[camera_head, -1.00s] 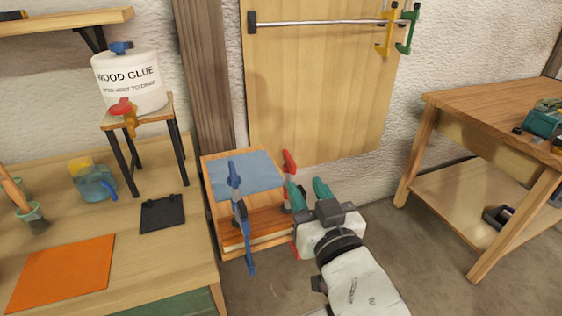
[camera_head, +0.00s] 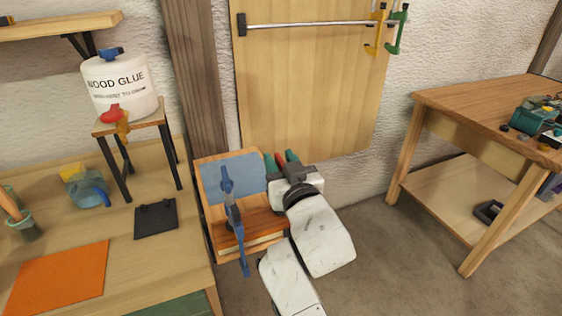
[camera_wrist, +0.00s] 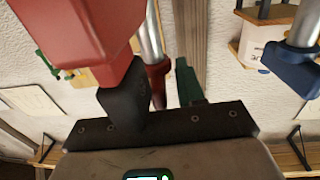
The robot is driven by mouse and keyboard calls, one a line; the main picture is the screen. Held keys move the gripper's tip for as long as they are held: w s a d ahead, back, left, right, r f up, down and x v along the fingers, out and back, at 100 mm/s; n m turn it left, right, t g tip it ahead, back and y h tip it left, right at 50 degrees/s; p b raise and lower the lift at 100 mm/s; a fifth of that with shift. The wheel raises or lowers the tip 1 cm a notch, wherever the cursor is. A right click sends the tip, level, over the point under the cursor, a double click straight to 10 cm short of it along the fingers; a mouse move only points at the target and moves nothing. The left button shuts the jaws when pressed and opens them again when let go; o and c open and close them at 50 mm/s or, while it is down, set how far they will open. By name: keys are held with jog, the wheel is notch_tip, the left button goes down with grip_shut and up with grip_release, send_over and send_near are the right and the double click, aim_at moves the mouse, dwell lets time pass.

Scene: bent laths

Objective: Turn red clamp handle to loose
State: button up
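The red clamp handle (camera_head: 280,160) shows between the two teal fingers of my gripper (camera_head: 281,163) in the head view. The fingers stand apart on either side of it. In the wrist view the red handle (camera_wrist: 85,35) is large and close at upper left, covering most of one finger. The other, green finger (camera_wrist: 187,82) stands clear to its right with a gap. The clamp's silver bar (camera_wrist: 150,38) and a red part (camera_wrist: 157,75) show behind. In the head view my wrist hides the rest of the red clamp.
A blue clamp (camera_head: 232,210) stands left of my gripper on the wooden stand with a blue-grey sheet (camera_head: 230,177); it also shows in the wrist view (camera_wrist: 292,62). A workbench (camera_head: 470,105) stands at right. Floor between is clear.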

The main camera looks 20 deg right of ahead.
grip_shut()
